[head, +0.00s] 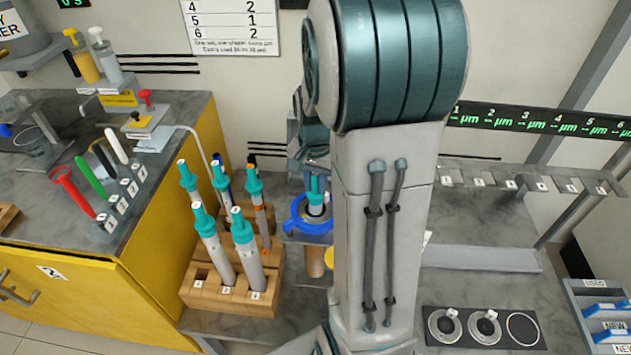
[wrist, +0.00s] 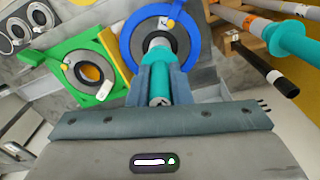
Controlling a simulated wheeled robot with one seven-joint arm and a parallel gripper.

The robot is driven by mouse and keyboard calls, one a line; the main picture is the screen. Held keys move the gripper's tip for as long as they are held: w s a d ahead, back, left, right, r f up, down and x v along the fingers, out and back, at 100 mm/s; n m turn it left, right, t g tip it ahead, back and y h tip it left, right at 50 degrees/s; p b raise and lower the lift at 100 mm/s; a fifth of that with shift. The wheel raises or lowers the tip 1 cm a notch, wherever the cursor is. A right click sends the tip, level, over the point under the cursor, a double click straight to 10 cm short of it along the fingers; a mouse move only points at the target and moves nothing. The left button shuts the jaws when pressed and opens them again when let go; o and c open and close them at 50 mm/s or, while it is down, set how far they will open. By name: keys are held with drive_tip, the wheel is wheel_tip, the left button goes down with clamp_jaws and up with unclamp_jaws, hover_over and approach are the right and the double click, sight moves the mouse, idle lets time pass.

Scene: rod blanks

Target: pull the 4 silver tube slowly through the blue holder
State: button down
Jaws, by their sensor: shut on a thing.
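The blue holder (head: 318,227) stands right of the wooden rack, partly hidden by my arm. It also shows in the wrist view as a blue ring (wrist: 203,38) around a dark disc with an opening. My gripper (wrist: 160,76) is shut on the teal end (wrist: 159,93) of a tube, just in front of the blue holder. The tube lines up with the holder's opening and appears to run into it. Its silver body is mostly hidden and I cannot read its number. In the head view the teal end (head: 315,186) rises above the holder.
A wooden rack (head: 232,298) left of the holder holds several teal-ended tubes. A green holder (wrist: 105,90) with yellow beside it sits close to the blue one. A dark panel with round seats (head: 485,327) lies at lower right.

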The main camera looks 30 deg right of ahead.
drive_tip(key=shift+r, duration=0.1)
drive_tip(key=shift+r+p, duration=4.35)
drive_tip(key=shift+r, duration=1.1)
wheel_tip(320, 180, up, 11)
drive_tip(key=p, duration=0.8)
drive_tip(key=shift+p, duration=0.3)
wheel_tip(320, 180, up, 10)
drive_tip(key=p, duration=0.7)
drive_tip(key=shift+p, duration=0.4)
drive_tip(key=shift+r+p, duration=1.15)
drive_tip(key=shift+r, duration=0.5)
